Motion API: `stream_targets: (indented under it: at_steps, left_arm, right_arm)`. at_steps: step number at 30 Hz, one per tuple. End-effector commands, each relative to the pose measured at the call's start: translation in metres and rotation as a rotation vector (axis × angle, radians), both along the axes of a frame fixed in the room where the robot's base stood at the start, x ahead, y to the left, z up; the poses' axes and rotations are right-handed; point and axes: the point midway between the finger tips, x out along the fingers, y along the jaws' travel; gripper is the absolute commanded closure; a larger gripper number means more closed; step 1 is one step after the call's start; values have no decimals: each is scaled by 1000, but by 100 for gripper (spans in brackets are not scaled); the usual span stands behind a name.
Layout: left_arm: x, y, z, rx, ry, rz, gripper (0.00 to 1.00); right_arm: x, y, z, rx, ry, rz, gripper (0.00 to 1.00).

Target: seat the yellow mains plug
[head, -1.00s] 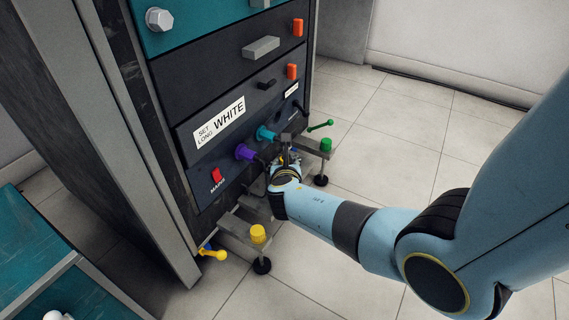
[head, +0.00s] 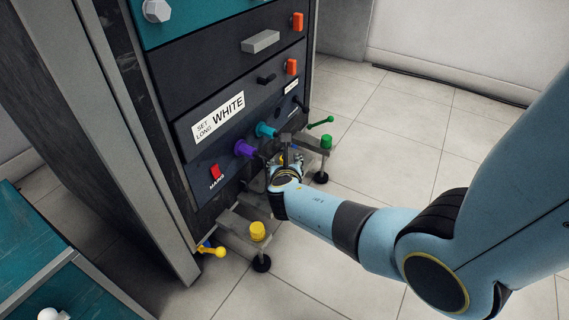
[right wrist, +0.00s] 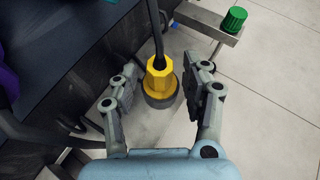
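The yellow mains plug (right wrist: 160,78) shows in the right wrist view, with a dark cable running up from it and a dark grey round part at its lower end. I cannot tell whether that part is its own face or something behind it. My right gripper (right wrist: 161,97) is open, its fingers on either side of the plug with a gap at each side. In the head view the right gripper (head: 284,161) is low in front of the cabinet, and the plug is mostly hidden by it. My left gripper is not in view.
The cabinet (head: 225,75) has purple (head: 244,148) and teal (head: 265,130) connectors just above the gripper. Grey outrigger feet with yellow (head: 258,231) and green (head: 326,142) knobs stick out on both sides. The tiled floor (head: 400,120) to the right is clear.

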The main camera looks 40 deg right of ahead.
Motion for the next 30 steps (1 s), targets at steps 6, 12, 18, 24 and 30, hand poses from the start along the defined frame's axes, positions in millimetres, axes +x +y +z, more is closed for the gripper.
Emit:
stream_targets:
  at_steps: [6,12,18,24,30]
  left_arm:
    - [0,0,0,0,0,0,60]
    - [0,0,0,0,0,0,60]
    - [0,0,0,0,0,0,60]
    - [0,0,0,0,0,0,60]
    - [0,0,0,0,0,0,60]
  right_arm:
    - [0,0,0,0,0,0,48]
    - [-7,6,3,1,-1,0,48]
    - [-35,25,19,4,0,0,48]
    - [-67,46,40,3,0,-2,48]
    - [-84,59,52,2,0,-1,48]
